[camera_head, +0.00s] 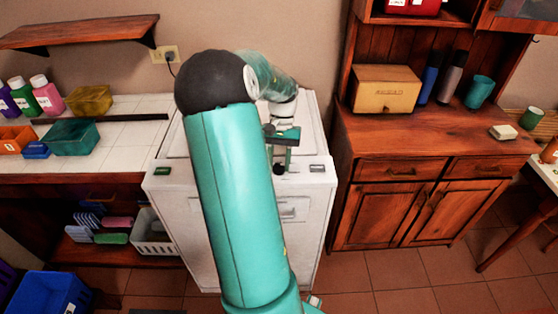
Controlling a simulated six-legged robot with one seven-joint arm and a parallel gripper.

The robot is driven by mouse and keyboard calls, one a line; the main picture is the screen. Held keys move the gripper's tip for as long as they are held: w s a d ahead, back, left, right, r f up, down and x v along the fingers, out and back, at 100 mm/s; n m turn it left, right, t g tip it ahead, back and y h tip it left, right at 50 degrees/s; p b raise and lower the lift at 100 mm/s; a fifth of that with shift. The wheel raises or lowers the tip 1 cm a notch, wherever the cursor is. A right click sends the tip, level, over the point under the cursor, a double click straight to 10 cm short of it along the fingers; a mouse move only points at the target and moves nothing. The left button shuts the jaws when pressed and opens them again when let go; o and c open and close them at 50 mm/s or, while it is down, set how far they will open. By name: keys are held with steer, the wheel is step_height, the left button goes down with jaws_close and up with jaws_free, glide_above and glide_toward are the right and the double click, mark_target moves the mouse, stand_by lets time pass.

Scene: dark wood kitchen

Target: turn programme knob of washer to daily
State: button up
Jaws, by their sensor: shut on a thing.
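The white washer (312,215) stands in the middle of the head view, between the tiled counter and the wooden cabinet. My teal arm crosses in front of it and hides much of its top and front. My gripper (281,163) is small and dark, pointing down at the front edge of the washer's top, right of my arm. It is shut on the programme knob, which is mostly hidden by the jaws. The knob's setting and its markings cannot be read.
The tiled counter (130,135) with bottles and bins is on the left. The wooden cabinet (400,165) stands close on the right. Tiled floor is open in front.

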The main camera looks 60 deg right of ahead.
steer(key=shift+w+d, duration=0.1)
steer(key=o, duration=0.9)
steer(key=shift+o, duration=0.2)
steer(key=v, duration=1.3)
steer(key=shift+r, duration=0.4)
